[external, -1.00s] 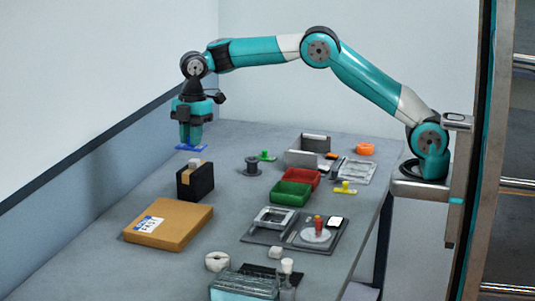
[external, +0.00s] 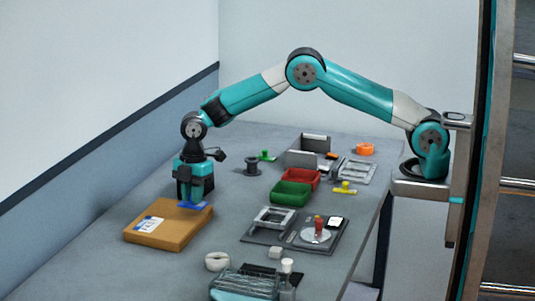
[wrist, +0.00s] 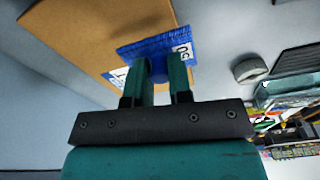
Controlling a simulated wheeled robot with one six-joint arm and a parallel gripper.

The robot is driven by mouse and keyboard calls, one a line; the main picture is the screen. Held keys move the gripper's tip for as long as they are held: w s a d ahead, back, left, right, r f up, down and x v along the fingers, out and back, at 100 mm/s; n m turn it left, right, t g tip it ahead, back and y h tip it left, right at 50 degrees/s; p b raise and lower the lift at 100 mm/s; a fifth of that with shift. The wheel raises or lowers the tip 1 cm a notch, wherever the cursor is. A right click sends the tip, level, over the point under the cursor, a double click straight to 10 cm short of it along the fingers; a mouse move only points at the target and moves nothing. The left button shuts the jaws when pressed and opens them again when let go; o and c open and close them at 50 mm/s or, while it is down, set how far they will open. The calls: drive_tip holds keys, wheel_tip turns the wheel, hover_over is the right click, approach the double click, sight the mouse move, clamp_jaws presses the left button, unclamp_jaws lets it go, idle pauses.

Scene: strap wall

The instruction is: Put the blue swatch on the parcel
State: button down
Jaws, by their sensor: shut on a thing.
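The blue swatch (external: 193,206) is a thin blue piece held level under my gripper (external: 189,197). In the wrist view the fingers (wrist: 162,78) are shut on a small blue knob on the swatch (wrist: 126,53), which bears a white printed patch. The parcel (external: 172,232) is a flat brown box with a white and blue label (external: 149,224) on its top. The swatch is over the parcel's far right end, away from the label. Whether it touches the parcel is not clear. In the wrist view the parcel (wrist: 85,35) shows beyond the swatch.
A white tape roll (external: 217,261) lies right of the parcel's near end. Green (external: 290,194) and red (external: 302,179) bins stand further right. The table left of the parcel is clear.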

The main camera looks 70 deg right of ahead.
drive_tip(key=shift+f, duration=1.75)
drive_tip(key=shift+f, duration=0.1)
drive_tip(key=c, duration=1)
unclamp_jaws()
drive_tip(key=shift+c, duration=0.2)
drive_tip(key=s+d+r+m+b, duration=0.1)
drive_tip(key=s+r, duration=0.2)
drive_tip(key=r, duration=0.5)
drive_tip(key=s+r+b, duration=0.1)
drive_tip(key=s+r, duration=0.2)
drive_tip(key=r, duration=0.6)
drive_tip(key=s+d+r+m+y, duration=0.1)
drive_tip(key=s+m, duration=0.3)
drive_tip(key=s, duration=1.3)
drive_tip(key=s+d+r+m+y, duration=0.1)
drive_tip(key=s+m, duration=0.3)
drive_tip(key=s, duration=1.3)
drive_tip(key=shift+d+r+y, duration=0.35)
drive_tip(key=shift+r+y, duration=0.05)
drive_tip(key=shift+r, duration=0.5)
